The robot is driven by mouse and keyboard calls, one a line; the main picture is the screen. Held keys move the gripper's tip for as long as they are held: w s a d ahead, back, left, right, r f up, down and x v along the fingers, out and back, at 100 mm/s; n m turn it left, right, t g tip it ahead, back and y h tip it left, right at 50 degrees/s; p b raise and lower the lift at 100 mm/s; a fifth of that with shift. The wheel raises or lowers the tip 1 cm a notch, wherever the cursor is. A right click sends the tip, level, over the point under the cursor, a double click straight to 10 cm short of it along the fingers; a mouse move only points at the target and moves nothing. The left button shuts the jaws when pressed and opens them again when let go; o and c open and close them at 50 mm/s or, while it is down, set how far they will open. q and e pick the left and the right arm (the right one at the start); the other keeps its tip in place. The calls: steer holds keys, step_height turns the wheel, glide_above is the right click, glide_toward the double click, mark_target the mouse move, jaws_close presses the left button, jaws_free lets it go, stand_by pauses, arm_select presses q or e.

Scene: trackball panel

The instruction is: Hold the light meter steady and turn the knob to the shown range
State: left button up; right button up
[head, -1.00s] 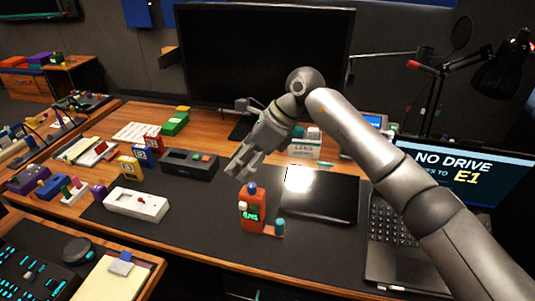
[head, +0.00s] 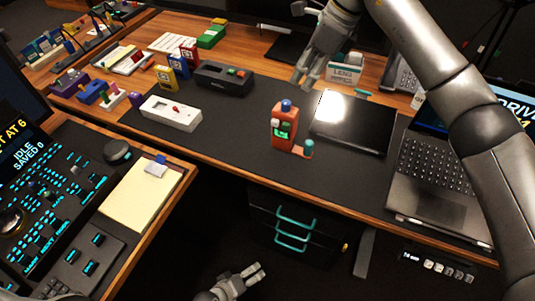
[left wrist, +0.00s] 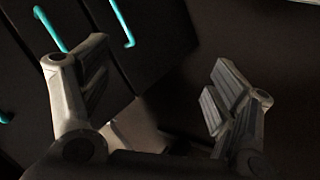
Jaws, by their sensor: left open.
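An orange device, which looks like the light meter (head: 283,128), stands upright on the dark desk mat. It has a blue dome on top, a lit green display and a low foot at its right with a teal knob (head: 308,147). My right gripper (head: 307,80) is above and behind it, apart from it, fingers pointing down, open and empty. My left gripper (head: 254,273) is low in front of the desk, below the mat's level. The left wrist view shows its two fingers (left wrist: 155,90) spread wide with nothing between them.
A black tablet (head: 352,122) and a laptop (head: 440,175) lie right of the device. A white box (head: 171,113) and a dark box (head: 223,78) are to its left. Drawers with teal handles (head: 293,240) are under the desk. The mat in front of the device is clear.

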arm_select(q)
steer(key=w+d+r+n+t+h, duration=0.25)
steer(key=d+r+n, duration=0.3)
steer(key=r, duration=0.55)
steer(key=w+d+r+n+t+h, duration=0.1)
steer(key=w+d+r+n+h, duration=0.15)
steer(key=d+r+n, duration=0.55)
steer(key=w+d+r+n+t+h, duration=0.15)
steer(key=w+d+r, duration=0.3)
steer(key=r, duration=0.85)
steer(key=n+t+y, duration=0.5)
steer(key=n, duration=0.6)
glide_toward(281, 133)
steer(key=shift+w+d+f+h, duration=0.2)
steer(key=shift+w+d+h, duration=0.1)
steer(key=shift+w, duration=0.6)
steer(key=x, duration=1)
steer(key=shift+w, duration=0.15)
